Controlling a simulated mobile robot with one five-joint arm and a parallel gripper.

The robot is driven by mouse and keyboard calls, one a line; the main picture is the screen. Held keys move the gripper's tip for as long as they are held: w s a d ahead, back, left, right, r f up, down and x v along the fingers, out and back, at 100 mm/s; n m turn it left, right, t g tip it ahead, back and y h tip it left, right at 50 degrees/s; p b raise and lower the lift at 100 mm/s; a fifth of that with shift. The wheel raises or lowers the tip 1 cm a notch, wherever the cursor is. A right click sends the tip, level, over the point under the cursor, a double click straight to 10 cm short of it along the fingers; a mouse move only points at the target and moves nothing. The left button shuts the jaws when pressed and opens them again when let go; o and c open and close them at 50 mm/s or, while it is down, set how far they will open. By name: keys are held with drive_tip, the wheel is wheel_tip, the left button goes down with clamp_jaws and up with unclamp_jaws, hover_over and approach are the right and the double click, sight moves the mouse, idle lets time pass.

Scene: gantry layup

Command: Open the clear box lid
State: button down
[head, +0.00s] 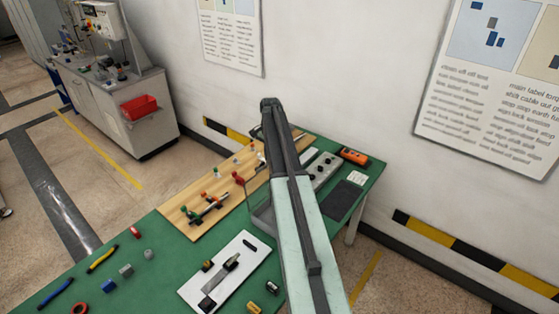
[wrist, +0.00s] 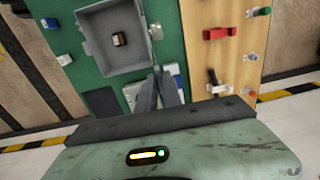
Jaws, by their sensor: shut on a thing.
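The clear box (wrist: 88,48) shows in the wrist view as a grey, open-topped tray on the green bench, with a small dark-and-tan block (wrist: 119,39) inside. Its clear lid (wrist: 147,25) seems to stand raised along the box's right side, seen nearly edge-on. My gripper (wrist: 157,72) is shut at the box's near right corner, on what looks like the lid's edge; the exact contact is hard to see. In the head view the box (head: 263,218) is partly hidden by my arm, with a faint upright clear panel (head: 252,190) above it. The fingertips are hidden there.
A wooden board (head: 200,205) with coloured fittings lies beside the box. A white plate (head: 228,270) with a grey part is nearer. A grey button panel (head: 323,170), an orange device (head: 354,156) and a dark pad (head: 342,200) are to the right.

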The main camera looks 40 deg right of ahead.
drive_tip(key=shift+w+a+f, duration=0.15)
drive_tip(key=shift+w+a, duration=0.1)
drive_tip(key=shift+w, duration=0.55)
drive_tip(key=shift+w+a+f, duration=0.1)
drive_tip(key=shift+w+a, duration=0.15)
drive_tip(key=shift+w, duration=0.55)
drive_tip(key=c, duration=1.6)
unclamp_jaws()
drive_tip(key=shift+o, duration=0.2)
wheel_tip(320, 180, up, 8)
drive_tip(key=p, duration=0.7)
drive_tip(key=shift+s, duration=0.2)
drive_tip(key=shift+d+f, duration=0.1)
